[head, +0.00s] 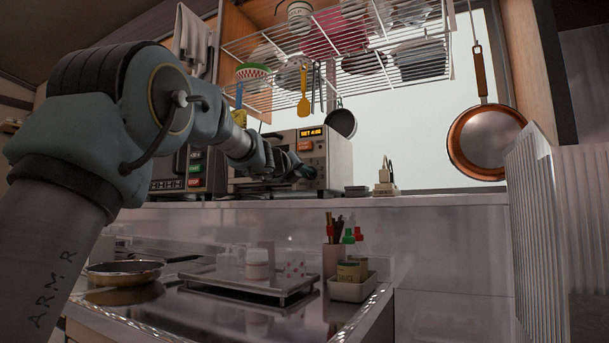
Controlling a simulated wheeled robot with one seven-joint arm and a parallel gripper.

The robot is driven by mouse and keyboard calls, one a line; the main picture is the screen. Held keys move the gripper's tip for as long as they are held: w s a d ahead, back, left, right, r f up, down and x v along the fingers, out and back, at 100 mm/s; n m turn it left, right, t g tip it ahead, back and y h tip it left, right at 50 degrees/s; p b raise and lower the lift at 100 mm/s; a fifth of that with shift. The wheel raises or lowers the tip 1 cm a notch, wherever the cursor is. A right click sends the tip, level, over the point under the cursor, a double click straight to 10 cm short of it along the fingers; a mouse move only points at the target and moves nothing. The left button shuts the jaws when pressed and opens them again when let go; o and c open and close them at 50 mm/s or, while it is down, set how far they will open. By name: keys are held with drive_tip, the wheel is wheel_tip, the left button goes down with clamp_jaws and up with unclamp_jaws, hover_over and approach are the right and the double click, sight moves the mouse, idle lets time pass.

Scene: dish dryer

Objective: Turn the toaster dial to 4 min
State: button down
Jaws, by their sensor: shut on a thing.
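The toaster (338,160) stands on the shelf near the middle of the head view, a light metal box. Its lit orange display (310,132) reads "SET 4:00". An orange-red button (305,146) sits just under the display. My gripper (302,173) is at the lower part of the toaster's front panel, shut on the dial. The dial is mostly hidden by the gripper, so its pointer cannot be read.
Another appliance (195,168) with green and red buttons stands left, partly behind my arm. A copper pan (487,140) hangs right. A bottle caddy (352,287) and frying pan (125,270) are below.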

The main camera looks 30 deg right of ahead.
drive_tip(key=shift+f, duration=0.1)
drive_tip(key=c, duration=0.9)
unclamp_jaws()
drive_tip(key=b+v, duration=0.1)
drive_tip(key=v, duration=0.9)
drive_tip(key=shift+s+a+b, duration=0.2)
drive_tip(key=shift+a+b, duration=0.1)
drive_tip(key=shift+a, duration=0.05)
